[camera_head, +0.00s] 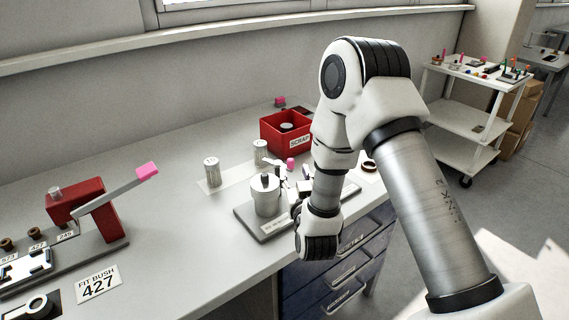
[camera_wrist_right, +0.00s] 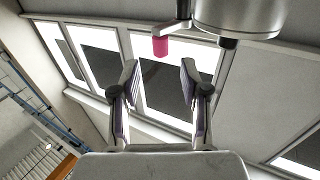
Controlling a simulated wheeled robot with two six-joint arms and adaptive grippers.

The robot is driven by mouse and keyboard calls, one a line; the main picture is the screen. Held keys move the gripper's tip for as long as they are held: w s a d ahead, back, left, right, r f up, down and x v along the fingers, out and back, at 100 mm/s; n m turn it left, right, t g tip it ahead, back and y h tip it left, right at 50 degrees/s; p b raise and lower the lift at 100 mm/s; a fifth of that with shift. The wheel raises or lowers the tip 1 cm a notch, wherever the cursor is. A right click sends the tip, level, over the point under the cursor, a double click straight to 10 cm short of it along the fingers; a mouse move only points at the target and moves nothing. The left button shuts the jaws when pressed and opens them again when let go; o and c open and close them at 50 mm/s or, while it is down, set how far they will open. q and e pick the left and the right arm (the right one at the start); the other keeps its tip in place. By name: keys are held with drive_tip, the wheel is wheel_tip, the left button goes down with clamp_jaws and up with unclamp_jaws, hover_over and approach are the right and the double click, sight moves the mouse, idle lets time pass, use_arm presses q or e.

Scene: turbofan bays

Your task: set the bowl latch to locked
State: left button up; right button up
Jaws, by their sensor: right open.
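The metal bowl (camera_head: 265,197) stands upright on a grey base plate (camera_head: 248,222) on the bench. Its grey body also shows at the top of the right wrist view (camera_wrist_right: 240,14). A small pink latch handle (camera_head: 291,163) shows behind it, and the same pink end hangs from a short arm in the wrist view (camera_wrist_right: 160,46). My right gripper (camera_head: 293,172) is open, its fingers beside the pink end. In the wrist view its fingertips (camera_wrist_right: 159,70) stand left and right of the pink end's line, with nothing held. My wrist hides part of the plate. My left gripper is out of view.
A red scrap box (camera_head: 283,132) and two perforated canisters (camera_head: 211,172) stand behind the bowl. A red press (camera_head: 84,212) with a pink-tipped lever is at left. A white trolley (camera_head: 463,110) stands at right. The bench between press and bowl is clear.

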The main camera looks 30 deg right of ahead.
sight(291, 164)
drive_tip(key=p+x, duration=0.1)
drive_tip(key=x, duration=0.4)
drive_tip(key=shift+w, duration=0.15)
drive_tip(key=shift+w+d, duration=0.25)
drive_tip(key=shift+w, duration=0.2)
clamp_jaws()
